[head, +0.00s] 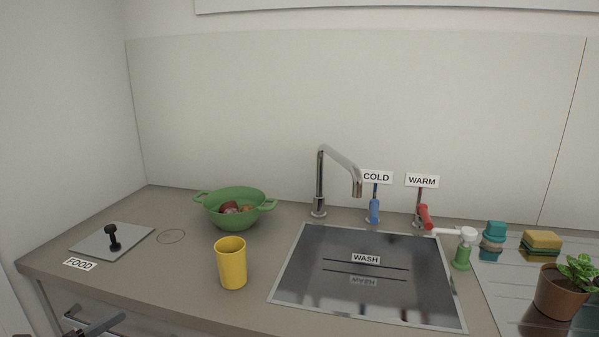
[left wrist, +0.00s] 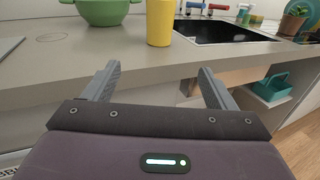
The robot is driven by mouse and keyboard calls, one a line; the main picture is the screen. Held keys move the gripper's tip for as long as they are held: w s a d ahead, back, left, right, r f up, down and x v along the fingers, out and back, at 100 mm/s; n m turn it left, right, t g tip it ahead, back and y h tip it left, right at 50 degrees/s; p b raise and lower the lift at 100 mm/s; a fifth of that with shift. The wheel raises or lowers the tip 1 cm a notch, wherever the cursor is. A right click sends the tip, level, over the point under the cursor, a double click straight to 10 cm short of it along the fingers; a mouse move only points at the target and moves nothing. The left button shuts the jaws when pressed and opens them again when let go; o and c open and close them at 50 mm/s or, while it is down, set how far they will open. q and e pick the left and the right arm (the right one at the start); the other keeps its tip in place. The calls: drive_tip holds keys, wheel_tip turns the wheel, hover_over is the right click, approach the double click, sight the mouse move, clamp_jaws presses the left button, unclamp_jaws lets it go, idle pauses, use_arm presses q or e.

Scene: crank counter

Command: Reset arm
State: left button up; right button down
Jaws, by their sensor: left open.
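My left gripper (left wrist: 155,85) is open and empty in the left wrist view, its two grey fingers spread in front of the counter's front edge. In the head view a dark part of my left arm shows at the bottom left corner. A yellow cup (head: 231,264) stands upright on the counter (head: 165,285), apart from the gripper; it also shows beyond the fingers in the left wrist view (left wrist: 160,22). My right gripper is in neither view.
A green colander (head: 236,209) with food inside stands behind the cup. A grey FOOD plate (head: 132,243) with a black knob lies at left. The sink (head: 375,295), faucet (head: 320,190), blue handle (head: 375,211), red handle (head: 425,217), green bottle (head: 462,257), sponge (head: 541,243) and potted plant (head: 560,293) are at right.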

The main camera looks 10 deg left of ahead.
use_arm(q)
drive_tip(key=a+f+n+y, duration=0.6)
drive_tip(key=a+f+n, duration=0.2)
drive_tip(key=f+n, duration=0.5)
drive_tip(key=s+f+n+g+y+p, duration=0.15)
drive_tip(key=s+f+n, duration=0.3)
drive_tip(key=f, duration=0.65)
drive_tip(key=s+f+n+g+y+p, duration=0.1)
drive_tip(key=s+f+n+g+y, duration=0.15)
drive_tip(key=f+n, duration=0.6)
drive_tip(key=s+d+f+n+g, duration=0.2)
drive_tip(key=s+d+f, duration=0.1)
drive_tip(key=f, duration=0.3)
drive_tip(key=s+d+f+n+g+h, duration=0.1)
drive_tip(key=s+d+f, duration=0.25)
drive_tip(key=f, duration=0.25)
drive_tip(key=s+d+f+n+g, duration=0.2)
drive_tip(key=s+f, duration=0.1)
drive_tip(key=f, duration=0.2)
drive_tip(key=s+d+f+n+g+p, duration=0.1)
drive_tip(key=s+d+f+n+g, duration=0.5)
drive_tip(key=s+d, duration=0.8)
wheel_tip(320, 180, down, 4)
drive_tip(key=shift+s+d+f+n+h, duration=0.2)
drive_tip(key=shift+s+d+n+h, duration=0.15)
drive_tip(key=shift+s+n, duration=0.7)
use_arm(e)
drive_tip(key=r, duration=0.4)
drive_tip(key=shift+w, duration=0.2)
